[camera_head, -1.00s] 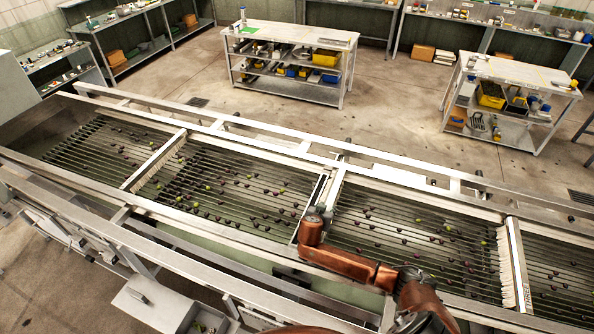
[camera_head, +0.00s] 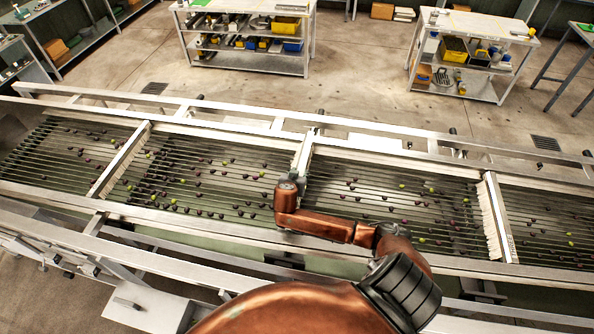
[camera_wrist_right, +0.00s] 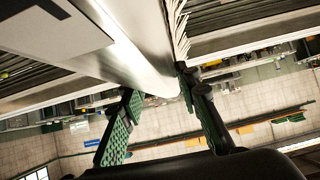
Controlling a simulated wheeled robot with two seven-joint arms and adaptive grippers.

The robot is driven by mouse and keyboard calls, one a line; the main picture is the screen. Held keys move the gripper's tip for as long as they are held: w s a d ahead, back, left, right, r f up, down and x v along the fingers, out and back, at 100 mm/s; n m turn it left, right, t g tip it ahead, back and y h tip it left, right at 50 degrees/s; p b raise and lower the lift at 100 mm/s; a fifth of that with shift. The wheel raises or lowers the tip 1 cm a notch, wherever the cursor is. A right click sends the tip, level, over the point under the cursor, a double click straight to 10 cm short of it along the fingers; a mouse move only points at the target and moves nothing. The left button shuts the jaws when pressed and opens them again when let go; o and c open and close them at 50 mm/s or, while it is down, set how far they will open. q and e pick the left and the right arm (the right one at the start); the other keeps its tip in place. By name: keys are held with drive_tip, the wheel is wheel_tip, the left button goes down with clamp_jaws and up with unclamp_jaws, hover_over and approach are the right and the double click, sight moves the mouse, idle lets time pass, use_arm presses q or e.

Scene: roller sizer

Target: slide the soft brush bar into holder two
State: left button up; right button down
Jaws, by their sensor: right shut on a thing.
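A long pale bar (camera_head: 303,152), which I take as the soft brush bar, lies across the sizer between two roller sections in the head view. In the right wrist view the bar (camera_wrist_right: 150,72) is a smooth light metal length, with bristles along its right side. My right gripper (camera_wrist_right: 163,106) has its green-padded fingers on either side of the bar's end and is shut on it. In the head view my copper right wrist hides the fingers and the bar's near end. I cannot tell how far the bar sits in a holder. My left gripper is out of view.
Another bar (camera_head: 120,160) crosses the sizer at left, and one with white bristles (camera_head: 494,218) at right. Dark and green olives lie on the rollers (camera_head: 385,190). A metal rail (camera_head: 230,125) runs along the far side. Shelved worktables (camera_head: 250,40) stand beyond open floor.

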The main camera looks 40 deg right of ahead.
drive_tip(key=shift+w+a+f+b, duration=0.15)
drive_tip(key=shift+w+f+b, duration=0.3)
drive_tip(key=shift+w+f, duration=0.2)
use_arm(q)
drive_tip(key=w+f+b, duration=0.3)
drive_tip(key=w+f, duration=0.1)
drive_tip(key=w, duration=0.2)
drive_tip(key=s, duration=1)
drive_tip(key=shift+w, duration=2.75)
use_arm(e)
drive_tip(key=shift+w+f, duration=0.35)
drive_tip(key=shift+f, duration=0.6)
drive_tip(key=shift+w+f, duration=0.3)
drive_tip(key=shift+f, duration=0.6)
drive_tip(key=shift+w+f, duration=0.35)
drive_tip(key=shift+f, duration=0.6)
